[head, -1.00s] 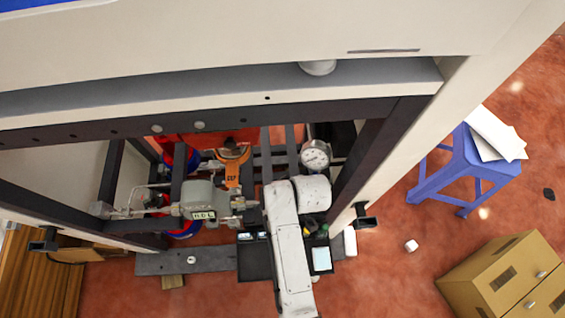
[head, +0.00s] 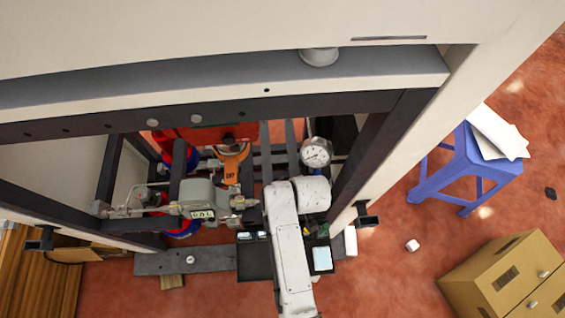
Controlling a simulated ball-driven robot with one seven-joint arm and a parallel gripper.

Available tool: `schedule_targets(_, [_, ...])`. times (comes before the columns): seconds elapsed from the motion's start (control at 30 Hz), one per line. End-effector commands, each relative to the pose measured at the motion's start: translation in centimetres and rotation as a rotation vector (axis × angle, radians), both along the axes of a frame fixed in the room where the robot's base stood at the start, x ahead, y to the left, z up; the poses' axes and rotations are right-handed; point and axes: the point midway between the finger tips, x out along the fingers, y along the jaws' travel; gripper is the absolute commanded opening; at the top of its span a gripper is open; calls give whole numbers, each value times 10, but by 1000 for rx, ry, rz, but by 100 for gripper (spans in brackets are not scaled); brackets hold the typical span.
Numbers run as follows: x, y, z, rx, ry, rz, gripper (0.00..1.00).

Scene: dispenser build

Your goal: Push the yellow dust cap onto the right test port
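I cannot make out the yellow dust cap for certain; a small yellow-green spot (head: 323,230) shows among dark items beside my arm. The right test port cannot be told apart from the other fittings. A grey meter body (head: 199,198) with a small display sits inside the frame, with pipe fittings on both sides. Its right-hand fitting (head: 240,202) ends close to the left of my arm. A round white gauge (head: 316,153) stands just beyond my wrist. My gripper is hidden beneath my white arm and wrist, so its fingers and anything in them do not show.
A black tray (head: 255,266) with a white card (head: 322,259) lies below my arm. Dark frame posts (head: 365,165) stand close on the right. An orange bracket (head: 231,164) is behind the meter. A blue stool (head: 465,170) and cardboard box (head: 510,275) are farther right.

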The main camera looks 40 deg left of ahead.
Motion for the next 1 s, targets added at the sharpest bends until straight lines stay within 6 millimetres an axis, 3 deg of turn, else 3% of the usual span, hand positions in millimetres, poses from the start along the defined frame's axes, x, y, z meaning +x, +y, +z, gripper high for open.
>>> schedule_targets(0.27, [0, 0, 0, 0, 0, 0, 9])
schedule_targets(0.3, [0, 0, 0, 0, 0, 0, 38])
schedule_targets(0.6, [0, 0, 0, 0, 0, 0, 66])
schedule_targets(0.77, [0, 0, 0, 0, 0, 0, 66])
schedule_targets(0.93, [0, 0, 0, 0, 0, 0, 82])
schedule_targets(1.0, [0, 0, 0, 0, 0, 0, 83])
